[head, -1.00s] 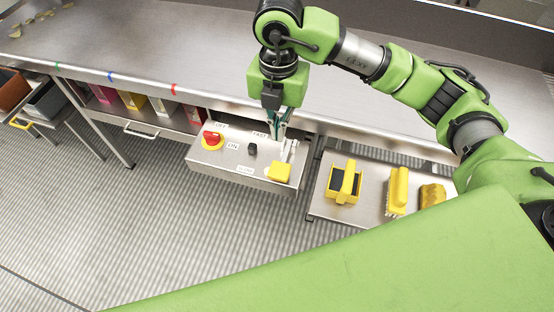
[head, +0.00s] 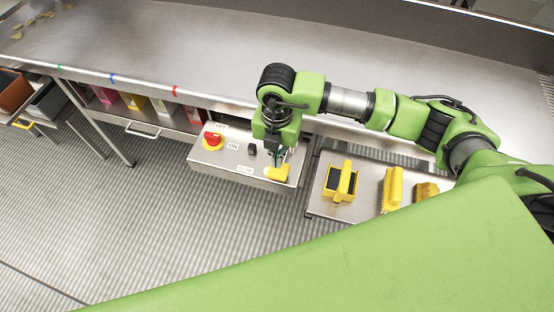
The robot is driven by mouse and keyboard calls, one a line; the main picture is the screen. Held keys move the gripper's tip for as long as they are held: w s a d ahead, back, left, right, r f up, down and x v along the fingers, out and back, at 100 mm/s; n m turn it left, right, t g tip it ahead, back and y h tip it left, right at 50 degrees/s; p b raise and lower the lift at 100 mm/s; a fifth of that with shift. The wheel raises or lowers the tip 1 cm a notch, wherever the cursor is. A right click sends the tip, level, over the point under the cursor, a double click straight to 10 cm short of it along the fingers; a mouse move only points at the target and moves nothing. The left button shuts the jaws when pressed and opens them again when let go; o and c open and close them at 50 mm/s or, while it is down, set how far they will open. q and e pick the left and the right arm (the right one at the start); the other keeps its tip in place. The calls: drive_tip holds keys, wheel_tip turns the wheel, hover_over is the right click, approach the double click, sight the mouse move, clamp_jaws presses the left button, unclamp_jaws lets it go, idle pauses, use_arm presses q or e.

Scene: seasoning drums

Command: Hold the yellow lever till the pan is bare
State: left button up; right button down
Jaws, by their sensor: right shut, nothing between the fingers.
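The yellow lever (head: 277,174) sits at the front right of a steel control box. My right gripper (head: 283,161) points down at the lever from just behind and above it. Its fingers are shut with nothing between them; whether they touch the lever cannot be told. The steel pan (head: 200,52) runs along the back, mostly bare in view. Several yellowish pieces (head: 18,35) lie at its far left end. My left gripper is not in view.
The control box (head: 215,165) also carries a red knob (head: 212,139) and a black switch (head: 252,149). A steel side shelf (head: 320,207) on the right holds yellow tools, including a brush (head: 392,190). Coloured bins stand below the pan. The floor in front is open.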

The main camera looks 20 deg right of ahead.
sight(277, 173)
drive_tip(key=shift+f+p, duration=0.3)
drive_tip(key=shift+f, duration=1.15)
drive_tip(key=f+b, duration=0.2)
drive_tip(key=b, duration=0.1)
drive_tip(key=shift+s+a+f, duration=0.2)
drive_tip(key=shift+s+f, duration=0.1)
drive_tip(key=shift+s, duration=0.25)
drive_tip(key=shift+s+f, duration=0.1)
drive_tip(key=shift+f, duration=0.05)
idle(4.5)
